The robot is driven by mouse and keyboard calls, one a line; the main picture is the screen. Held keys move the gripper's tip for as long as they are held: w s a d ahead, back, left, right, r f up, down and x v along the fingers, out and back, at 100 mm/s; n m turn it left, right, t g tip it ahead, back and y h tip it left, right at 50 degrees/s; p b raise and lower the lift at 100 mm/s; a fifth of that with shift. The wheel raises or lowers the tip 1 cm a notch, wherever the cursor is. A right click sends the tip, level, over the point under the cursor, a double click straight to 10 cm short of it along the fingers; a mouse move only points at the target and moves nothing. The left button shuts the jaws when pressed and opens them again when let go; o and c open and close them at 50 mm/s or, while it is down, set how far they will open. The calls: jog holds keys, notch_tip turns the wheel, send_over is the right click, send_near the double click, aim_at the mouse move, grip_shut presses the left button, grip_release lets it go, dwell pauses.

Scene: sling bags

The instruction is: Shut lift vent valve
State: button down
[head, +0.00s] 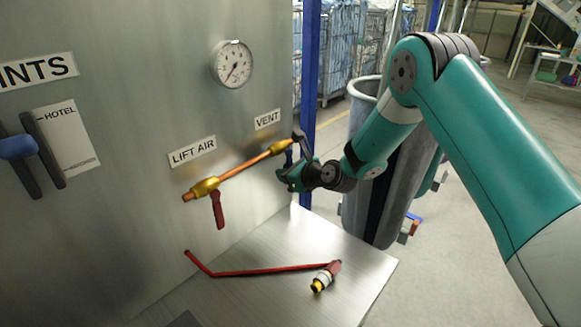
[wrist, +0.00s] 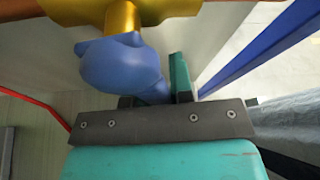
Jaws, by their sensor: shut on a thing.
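The vent valve (head: 282,147) is a brass body on the copper pipe, under the VENT label on the metal panel. Its blue lever (wrist: 110,68) shows in the wrist view, hanging from the brass stem (wrist: 123,20). My gripper (head: 288,178) is just below the vent valve and mostly hides the lever in the head view. In the wrist view my gripper (wrist: 157,90) is shut on the lever's end, with a teal finger on its right. The lever's exact angle to the pipe is hard to tell.
The lift air valve (head: 205,187), with a red lever (head: 218,209) pointing down, is left on the same pipe. A pressure gauge (head: 232,65) is above. A blue post (head: 310,70) stands right of the panel.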

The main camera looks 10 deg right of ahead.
jog(key=shift+s+a+m+g+y, duration=0.3)
jog(key=shift+s+a+m+g, duration=0.15)
jog(key=shift+m, duration=0.15)
jog(key=shift+a, duration=0.1)
jog(key=c, duration=1)
grip_release()
jog(key=b+v, duration=0.5)
jog(key=v, duration=1.2)
jog(key=shift+s+d, duration=0.15)
jog(key=shift+d, duration=0.1)
jog(key=shift+f, duration=0.15)
